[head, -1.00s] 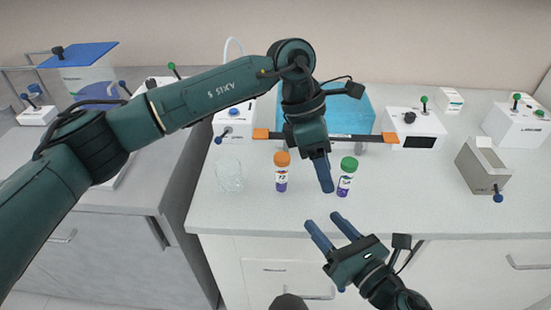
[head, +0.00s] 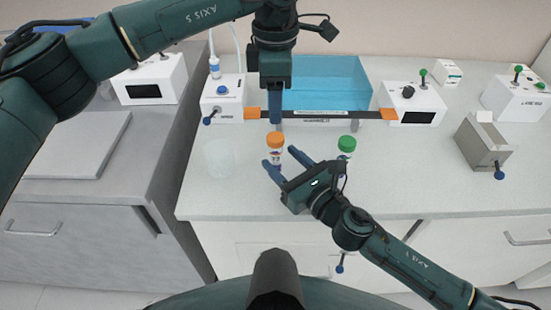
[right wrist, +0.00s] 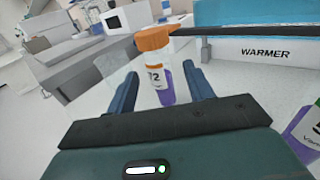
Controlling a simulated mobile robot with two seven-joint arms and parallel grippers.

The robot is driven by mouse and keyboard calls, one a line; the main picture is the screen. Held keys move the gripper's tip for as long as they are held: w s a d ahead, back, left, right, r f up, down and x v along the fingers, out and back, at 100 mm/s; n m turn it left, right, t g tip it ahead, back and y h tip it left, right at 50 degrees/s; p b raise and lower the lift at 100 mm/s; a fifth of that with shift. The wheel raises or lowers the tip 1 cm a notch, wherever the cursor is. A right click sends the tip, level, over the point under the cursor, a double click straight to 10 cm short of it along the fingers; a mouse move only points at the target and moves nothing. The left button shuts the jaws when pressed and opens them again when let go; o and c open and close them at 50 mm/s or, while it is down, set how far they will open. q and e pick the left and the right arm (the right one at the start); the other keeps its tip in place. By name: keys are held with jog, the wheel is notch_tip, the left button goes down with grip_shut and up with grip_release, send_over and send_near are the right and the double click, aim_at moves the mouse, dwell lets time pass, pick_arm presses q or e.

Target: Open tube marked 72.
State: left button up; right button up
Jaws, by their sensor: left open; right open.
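The tube marked 72 (head: 275,146) stands upright on the bench, with an orange cap and purple contents. In the right wrist view the tube (right wrist: 158,83) shows its 72 label and stands between and beyond my fingers. My right gripper (head: 286,165) is open just in front of the tube, and its fingers (right wrist: 163,88) reach toward it on both sides. My left gripper (head: 276,106) points down above and behind the orange cap; it is open, its fingers overlapping in this view. A second tube with a green cap (head: 346,146) stands to the right, partly hidden by my right gripper.
A clear glass beaker (head: 219,158) stands left of the tube. Behind is a blue warmer (head: 330,84) with a dark bar with orange ends (head: 343,114) in front. A grey open box (head: 484,145) stands at the right. The bench between the green-capped tube and this box is clear.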

aim_at(280, 158)
jog(key=shift+x, duration=1.65)
jog(key=shift+c, duration=0.5)
grip_shut()
